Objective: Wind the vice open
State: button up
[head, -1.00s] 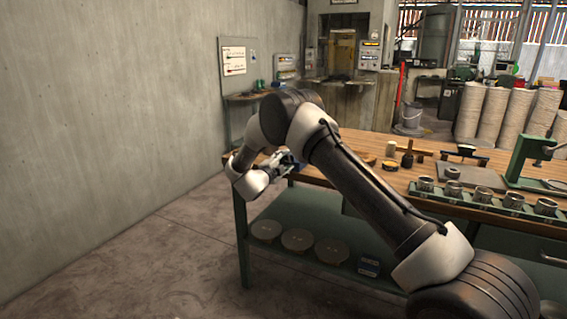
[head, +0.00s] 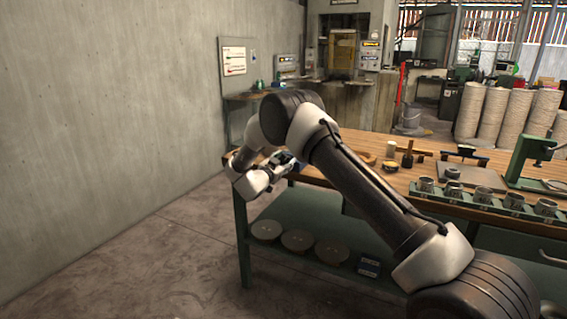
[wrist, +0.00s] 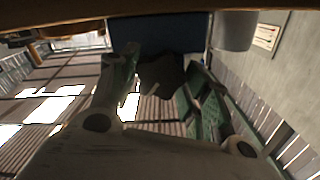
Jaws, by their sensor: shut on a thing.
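The vice shows in the wrist view as a blue body (wrist: 157,33) at the top middle, under the bench edge. A dark, ragged-edged part (wrist: 161,76), which looks like the hub of the vice's handle, stands out from it toward me. My gripper (wrist: 163,72) has its green-padded fingers on either side of this part and is shut on it. The exact contact is hard to see in the dark. In the head view my gripper (head: 284,160) is at the bench's left end, and my arm hides most of the vice.
The wooden bench (head: 345,140) carries a row of metal cups (head: 484,194), a green press (head: 524,160) and small tools. Round discs (head: 298,240) lie on its lower shelf. A grey cylinder (wrist: 233,31) is beside the vice in the wrist view. The floor left of the bench is clear.

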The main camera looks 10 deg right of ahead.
jog(key=n, duration=0.4)
jog(key=shift+a+f+n, duration=0.1)
jog(key=shift+f+n, duration=0.05)
jog(key=shift+n, duration=1.65)
jog(key=o, duration=1)
jog(key=v, duration=1.2)
